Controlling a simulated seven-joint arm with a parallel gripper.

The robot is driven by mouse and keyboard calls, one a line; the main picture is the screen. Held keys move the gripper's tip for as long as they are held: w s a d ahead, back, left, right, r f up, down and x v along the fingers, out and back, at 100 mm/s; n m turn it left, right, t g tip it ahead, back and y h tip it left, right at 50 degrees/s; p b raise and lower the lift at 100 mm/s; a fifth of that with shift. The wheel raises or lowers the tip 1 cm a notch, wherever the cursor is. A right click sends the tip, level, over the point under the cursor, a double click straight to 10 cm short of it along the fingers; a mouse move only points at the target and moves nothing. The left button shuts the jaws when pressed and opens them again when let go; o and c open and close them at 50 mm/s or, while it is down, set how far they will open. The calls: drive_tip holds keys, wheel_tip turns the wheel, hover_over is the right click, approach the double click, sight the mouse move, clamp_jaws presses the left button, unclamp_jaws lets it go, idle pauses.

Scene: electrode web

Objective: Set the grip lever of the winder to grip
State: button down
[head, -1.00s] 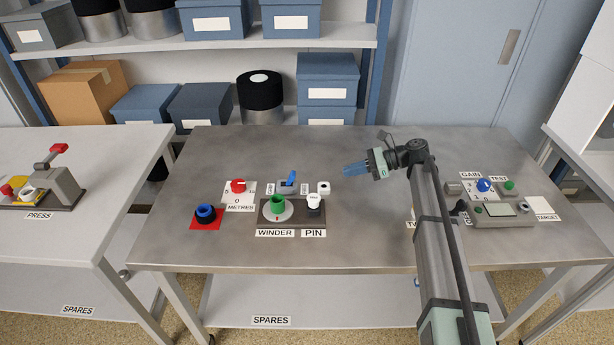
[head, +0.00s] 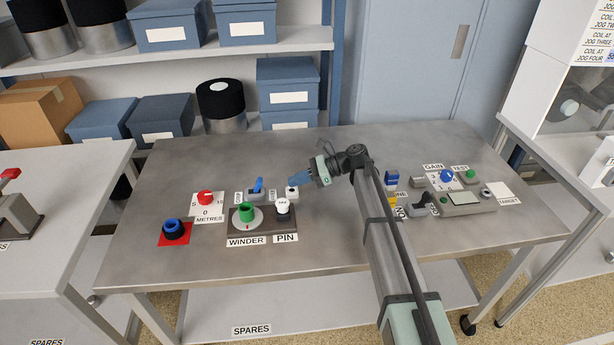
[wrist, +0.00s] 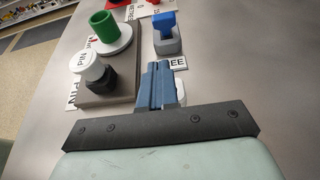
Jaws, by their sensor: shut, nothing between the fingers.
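The winder (head: 235,237) is a grey base with a green hub (head: 246,211) on a white disc. Its blue grip lever (head: 258,185) stands tilted on a small grey block behind the base, with a small label on either side. In the wrist view the lever (wrist: 163,25) is ahead of my fingertips, beside the green hub; a partly hidden label reading "EE" is on the near side. My gripper (head: 293,179) is shut and empty, to the right of the lever and apart from it. Its blue fingers (wrist: 157,66) point toward the lever.
A white-topped pin (head: 282,207) stands at the winder's right end, close to my fingers. A small white block (head: 292,192) lies under the fingertips. A red METRES dial (head: 205,198) and a blue-black coil (head: 174,229) are left. The table's front middle (head: 310,255) is clear.

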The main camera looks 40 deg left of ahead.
approach(258, 188)
drive_tip(key=s+a+f, duration=0.1)
drive_tip(key=a+f, duration=0.1)
drive_tip(key=shift+s+a+f, duration=0.15)
drive_tip(key=shift+s+a, duration=0.1)
drive_tip(key=shift+s, duration=0.1)
drive_tip(key=shift+s+a+r, duration=0.3)
drive_tip(key=shift+s+a, duration=0.15)
drive_tip(key=shift+s+a+r+t+h, duration=0.1)
drive_tip(key=shift+r+t+h, duration=0.05)
drive_tip(key=shift+t+h, duration=0.15)
